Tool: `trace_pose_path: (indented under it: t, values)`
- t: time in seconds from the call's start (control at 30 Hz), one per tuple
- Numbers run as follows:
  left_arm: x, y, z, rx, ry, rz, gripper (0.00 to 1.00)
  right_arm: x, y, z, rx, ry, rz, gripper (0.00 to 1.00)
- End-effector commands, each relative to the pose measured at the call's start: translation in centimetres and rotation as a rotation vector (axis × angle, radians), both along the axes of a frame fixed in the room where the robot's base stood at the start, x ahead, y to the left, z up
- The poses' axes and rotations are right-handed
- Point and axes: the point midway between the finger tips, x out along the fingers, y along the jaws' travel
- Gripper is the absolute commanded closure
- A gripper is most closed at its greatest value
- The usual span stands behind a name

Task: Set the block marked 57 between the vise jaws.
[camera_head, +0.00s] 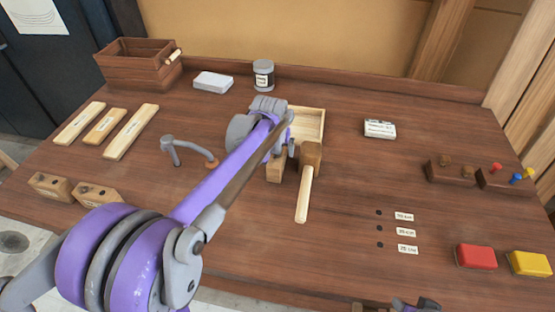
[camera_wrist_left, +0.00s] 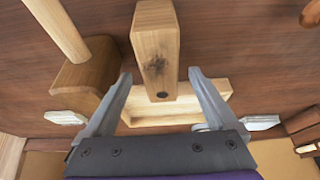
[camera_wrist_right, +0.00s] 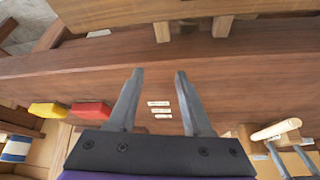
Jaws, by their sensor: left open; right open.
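My left gripper (camera_head: 283,148) is open above the worktop. In the left wrist view, a light wooden block (camera_wrist_left: 157,45) with a dark hole near one end lies between and beyond its spread fingers (camera_wrist_left: 158,85). This block also shows partly behind the gripper in the head view (camera_head: 275,170). No number is readable on it. Two similar blocks, one (camera_head: 50,187) and another (camera_head: 97,194), sit at the left front. My right gripper (camera_wrist_right: 154,80) is open and empty near the bench's front edge. I cannot make out the vise jaws.
A mallet (camera_head: 304,195) lies right beside the block, and a shallow wooden tray (camera_head: 319,112) is behind it. A bent grey metal tool (camera_head: 170,151) is to the left. Red (camera_head: 476,257) and yellow (camera_head: 528,263) blocks are at right front.

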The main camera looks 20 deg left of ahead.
Motion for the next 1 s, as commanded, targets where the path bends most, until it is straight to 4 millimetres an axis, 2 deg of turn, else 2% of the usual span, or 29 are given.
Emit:
trace_pose_path:
  t: [0.1,0.3,0.8,1.0]
  values:
    - [0.21,0.07,-0.68,0.000,0.000,0.000,0.09,-0.02,0.00,-0.05,0.000,0.000,0.000,0.50]
    - [0.22,0.06,-0.68,0.000,0.000,0.000,0.09,-0.03,0.00,-0.06,0.000,0.000,0.000,0.50]
    - [0.21,0.06,-0.66,0.000,0.000,0.000,0.99,-0.03,0.00,-0.05,0.000,0.000,0.000,0.50]
    - [0.21,0.06,-0.64,0.000,0.000,0.000,1.00,-0.02,0.00,-0.05,0.000,0.000,0.000,0.50]
